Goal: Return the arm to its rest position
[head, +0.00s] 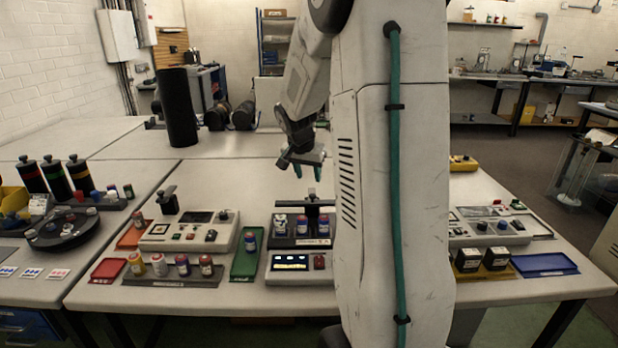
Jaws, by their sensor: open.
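My gripper (309,172) hangs above the middle of the table, with its two teal-tipped fingers apart and nothing between them. It is over the table surface behind a small dark station (300,243) that holds small bottles and a dark upright post. My pale arm stands in front of the camera and hides much of the table's centre right.
A tall black cylinder (178,108) stands at the back left of the table (225,175). Several small bottles stand in a front rack (160,281), near a green tray (247,262). A grey device (190,232) sits left of my gripper. The table's back middle is largely clear.

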